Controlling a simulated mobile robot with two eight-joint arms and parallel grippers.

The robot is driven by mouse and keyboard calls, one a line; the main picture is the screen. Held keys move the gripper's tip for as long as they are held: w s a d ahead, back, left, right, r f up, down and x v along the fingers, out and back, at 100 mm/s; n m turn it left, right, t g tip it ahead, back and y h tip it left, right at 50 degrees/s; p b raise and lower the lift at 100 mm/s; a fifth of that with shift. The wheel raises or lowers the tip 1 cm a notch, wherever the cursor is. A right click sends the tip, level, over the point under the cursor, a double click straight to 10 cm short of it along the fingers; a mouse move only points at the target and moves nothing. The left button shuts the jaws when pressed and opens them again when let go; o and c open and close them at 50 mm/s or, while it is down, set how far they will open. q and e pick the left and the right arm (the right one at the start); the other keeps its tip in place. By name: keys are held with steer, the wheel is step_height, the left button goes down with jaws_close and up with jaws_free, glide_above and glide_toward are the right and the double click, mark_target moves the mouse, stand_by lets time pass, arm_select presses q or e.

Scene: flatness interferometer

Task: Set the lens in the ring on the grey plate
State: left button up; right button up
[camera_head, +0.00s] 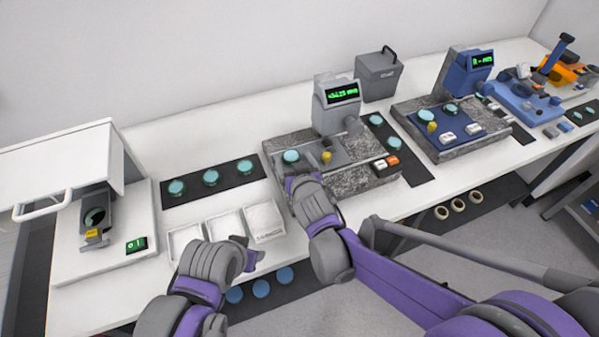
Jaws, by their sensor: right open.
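The grey plate (338,153) lies on the speckled stone base of the instrument with the grey display head (338,105). A teal lens (291,156) sits at its left side; whether it lies inside a ring is too small to tell. A brass knob (326,157) stands right of it. My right gripper (302,182) is open, just in front of that lens and over the stone base; its fingertips are partly hidden by its own body. My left gripper (252,258) is near the table's front edge, by the white trays; its jaw opening is hidden.
Several teal lenses lie on a black mat (242,179) to the left, others on a mat (401,154) right of the base. White trays (265,221) stand in front. A blue instrument (448,128) stands at right, a white hooded device (72,165) at left.

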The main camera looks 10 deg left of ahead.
arm_select(q)
steer(key=shift+r+p, duration=0.3)
steer(key=shift+r, duration=0.1)
arm_select(e)
steer(key=v, duration=1)
steer(key=shift+s, duration=0.1)
arm_select(q)
steer(key=shift+w, duration=0.15)
arm_select(e)
steer(key=s+d+f+m+g+h, duration=0.1)
steer(key=s+d+f+m+h, duration=0.1)
steer(key=d, duration=0.7)
steer(key=s+d+f+m+g+h, duration=0.1)
steer(key=s+d+g+h, duration=0.15)
steer(key=d, duration=0.65)
arm_select(q)
steer(key=shift+d, duration=0.1)
arm_select(e)
steer(key=s+d+f+m+g+h, duration=0.1)
steer(key=s+d+f+m+g, duration=0.1)
steer(key=s+d, duration=0.6)
steer(key=s+f+g, duration=0.1)
steer(key=s, duration=0.3)
steer(key=shift+d+f, duration=0.3)
steer(key=shift+d, duration=0.05)
